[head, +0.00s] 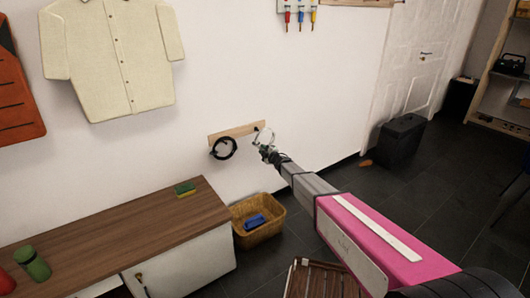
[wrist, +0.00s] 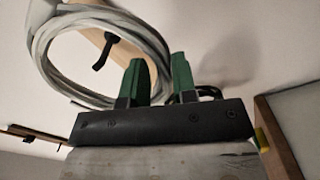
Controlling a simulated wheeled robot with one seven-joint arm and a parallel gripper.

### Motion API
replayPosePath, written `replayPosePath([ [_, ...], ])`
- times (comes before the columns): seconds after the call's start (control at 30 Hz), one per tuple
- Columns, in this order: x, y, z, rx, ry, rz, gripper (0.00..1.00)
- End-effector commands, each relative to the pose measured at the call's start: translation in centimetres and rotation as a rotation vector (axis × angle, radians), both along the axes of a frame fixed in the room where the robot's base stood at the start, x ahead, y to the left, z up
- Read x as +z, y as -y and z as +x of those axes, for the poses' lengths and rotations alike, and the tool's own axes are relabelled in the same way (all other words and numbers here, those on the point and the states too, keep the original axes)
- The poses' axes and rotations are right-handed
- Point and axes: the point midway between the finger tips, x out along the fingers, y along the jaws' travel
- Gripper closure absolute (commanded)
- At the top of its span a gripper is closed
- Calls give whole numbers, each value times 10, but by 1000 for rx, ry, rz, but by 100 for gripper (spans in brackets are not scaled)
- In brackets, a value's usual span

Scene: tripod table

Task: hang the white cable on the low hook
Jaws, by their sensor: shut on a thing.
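The white cable (head: 262,136) is a coiled ring at the end of my arm, close to the wall. In the wrist view the coil (wrist: 42,62) fills the upper left. My gripper (wrist: 158,80) has green fingertips and is shut on the near side of the coil. A black hook (wrist: 105,50) on a wooden board (wrist: 84,30) shows through the coil's ring; I cannot tell whether the cable rests on it. In the head view the board (head: 233,132) is low on the wall, and my gripper (head: 267,146) is at its right end.
A black cable coil (head: 223,148) hangs at the board's left part. Below are a basket (head: 249,241) with a blue item and a brown-topped cabinet (head: 120,235) with a sponge (head: 185,189). A beige shirt (head: 120,60) hangs above left. Wall right of the board is clear.

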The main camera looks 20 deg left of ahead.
Motion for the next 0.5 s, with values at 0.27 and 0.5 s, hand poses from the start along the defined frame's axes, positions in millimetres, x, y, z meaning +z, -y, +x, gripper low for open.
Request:
replayPosePath([
  [0.27,-2,-12,10,1,0,0,100],
  [0.5,-3,-21,18,1,0,0,100],
])
